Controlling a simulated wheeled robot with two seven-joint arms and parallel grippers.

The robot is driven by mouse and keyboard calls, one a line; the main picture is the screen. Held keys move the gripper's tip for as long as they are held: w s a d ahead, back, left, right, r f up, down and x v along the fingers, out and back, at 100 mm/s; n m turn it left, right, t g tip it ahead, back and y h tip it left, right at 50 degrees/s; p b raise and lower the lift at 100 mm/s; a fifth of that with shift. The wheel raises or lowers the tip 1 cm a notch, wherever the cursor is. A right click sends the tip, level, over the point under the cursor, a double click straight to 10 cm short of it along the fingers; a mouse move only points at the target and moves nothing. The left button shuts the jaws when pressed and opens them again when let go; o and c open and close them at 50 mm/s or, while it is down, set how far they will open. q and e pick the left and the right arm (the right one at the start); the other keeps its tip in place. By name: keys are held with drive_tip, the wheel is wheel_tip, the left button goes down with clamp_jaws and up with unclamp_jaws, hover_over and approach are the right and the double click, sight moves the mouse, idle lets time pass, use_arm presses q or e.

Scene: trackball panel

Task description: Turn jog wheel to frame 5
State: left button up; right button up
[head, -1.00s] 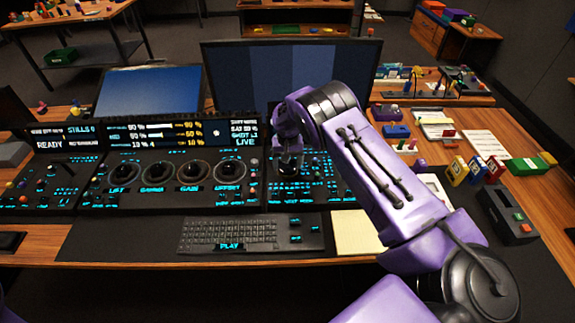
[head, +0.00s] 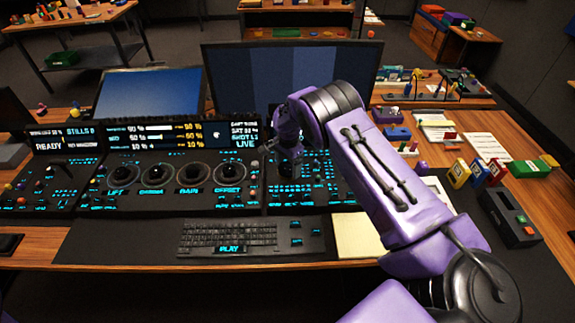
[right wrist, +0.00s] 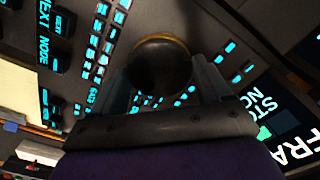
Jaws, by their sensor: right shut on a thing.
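My right gripper (head: 289,160) is over the right-hand section of the control panel (head: 318,181); my wrist hides much of that spot in the head view. In the right wrist view its fingers (right wrist: 165,82) are shut on the jog wheel (right wrist: 160,65), a dark round knob with a thin gold rim. The knob stands between the two fingers. A lit display (right wrist: 288,135) beside it shows only parts of words, such as "FRA"; no frame number can be read. My left gripper is not in view.
Trackballs (head: 174,174) in dark rings line the middle panel, left of my gripper. A keyboard (head: 228,236) lies in front. A large monitor (head: 235,75) stands close behind. Small coloured boxes (head: 470,172) and a black button box (head: 511,217) are on the right.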

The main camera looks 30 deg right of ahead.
sight(289, 167)
drive_tip(key=shift+d+m, duration=0.1)
drive_tip(key=shift+m, duration=1.1)
drive_tip(key=shift+s+m, duration=0.1)
drive_tip(key=shift+m, duration=0.2)
drive_tip(key=o, duration=0.9)
drive_tip(key=shift+c, duration=0.2)
drive_tip(key=shift+o, duration=0.7)
drive_tip(key=shift+d+f, duration=0.15)
drive_tip(key=shift+r, duration=0.35)
wheel_tip(289, 167, up, 10)
drive_tip(key=b, duration=0.2)
drive_tip(key=shift+f, duration=0.1)
